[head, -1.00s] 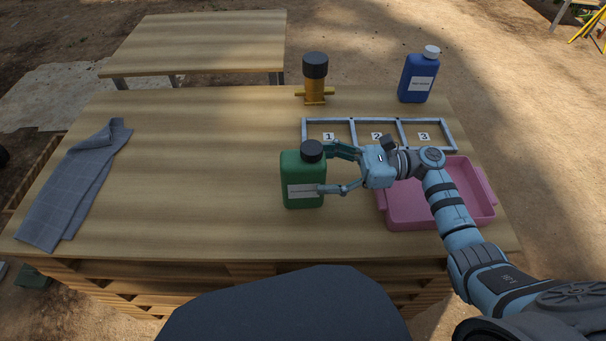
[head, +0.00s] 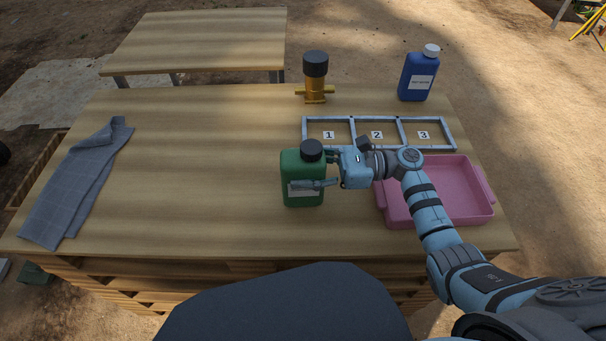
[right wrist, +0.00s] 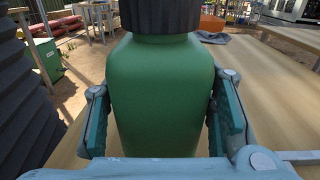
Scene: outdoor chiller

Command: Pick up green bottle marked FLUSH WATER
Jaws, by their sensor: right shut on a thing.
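The green bottle (head: 303,171) with a black cap stands upright on the wooden table, left of the pink tray. Its white label is partly covered by a finger, and I cannot read it. My right gripper (head: 316,172) reaches it from the right and is shut on its body, one finger on the near side and one behind. In the right wrist view the green bottle (right wrist: 160,95) fills the middle, with a finger on each side of it. My left gripper is not in view.
A pink tray (head: 489,207) lies under my right arm. A grey frame with slots 1, 2 and 3 (head: 353,133) is behind it. A yellow fitting with a black top (head: 315,77) and a blue bottle (head: 417,78) stand at the back. A grey cloth (head: 75,185) lies left.

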